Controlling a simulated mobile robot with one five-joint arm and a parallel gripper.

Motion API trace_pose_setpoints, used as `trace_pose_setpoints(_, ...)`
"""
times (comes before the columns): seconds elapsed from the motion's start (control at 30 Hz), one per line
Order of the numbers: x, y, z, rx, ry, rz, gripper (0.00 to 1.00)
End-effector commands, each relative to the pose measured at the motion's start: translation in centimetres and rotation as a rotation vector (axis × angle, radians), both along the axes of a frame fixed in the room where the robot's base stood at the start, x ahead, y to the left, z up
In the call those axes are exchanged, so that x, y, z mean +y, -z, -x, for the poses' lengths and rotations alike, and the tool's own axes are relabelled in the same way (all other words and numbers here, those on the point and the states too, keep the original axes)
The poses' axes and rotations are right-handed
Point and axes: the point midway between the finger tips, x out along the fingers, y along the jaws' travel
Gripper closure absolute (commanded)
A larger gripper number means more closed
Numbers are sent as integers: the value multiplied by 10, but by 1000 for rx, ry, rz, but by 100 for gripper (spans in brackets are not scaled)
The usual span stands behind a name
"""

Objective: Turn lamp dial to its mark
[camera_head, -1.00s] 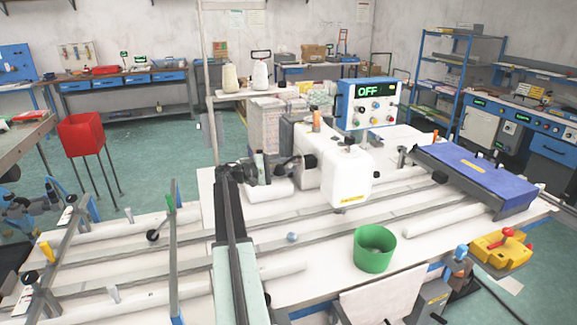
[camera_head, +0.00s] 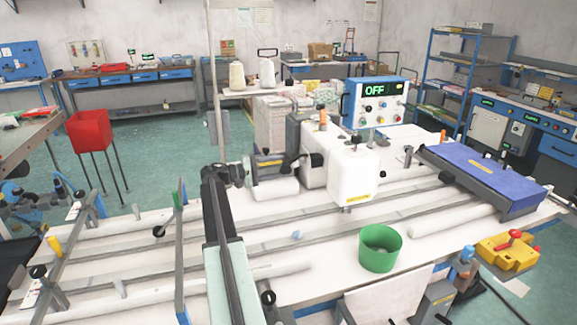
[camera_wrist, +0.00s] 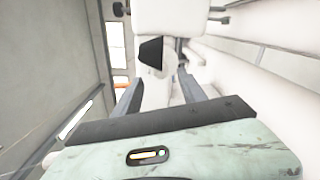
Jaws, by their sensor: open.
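My gripper shows in the wrist view (camera_wrist: 160,92) with its two grey fingers apart and nothing between them. A black tapered knob (camera_wrist: 151,50) and white machine parts lie beyond the fingertips, apart from them. In the head view my arm reaches up to the left of the white sewing machine (camera_head: 352,175); its fingers cannot be made out there. The blue-framed control panel (camera_head: 380,103) behind the machine has a green "OFF" display (camera_head: 375,90) and several small knobs and buttons. I cannot tell which knob is the lamp dial, and no mark is readable.
A green bin (camera_head: 380,262) stands on the white table to the right of my arm. A blue-topped box (camera_head: 485,170) sits at the table's right end. Grey rails (camera_head: 330,225) cross the table. A red bin (camera_head: 88,131) on legs stands at the left.

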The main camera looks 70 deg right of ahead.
Motion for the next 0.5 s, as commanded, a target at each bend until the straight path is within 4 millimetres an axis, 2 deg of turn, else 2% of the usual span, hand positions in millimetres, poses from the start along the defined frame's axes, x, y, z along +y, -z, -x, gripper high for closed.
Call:
trace_pose_setpoints(0.1,5,0,-7,0,-1,0,51)
trace_pose_setpoints(0.37,6,0,-8,3,-1,-4,51)
trace_pose_setpoints(0.5,7,1,-12,118,-2,-144,51)
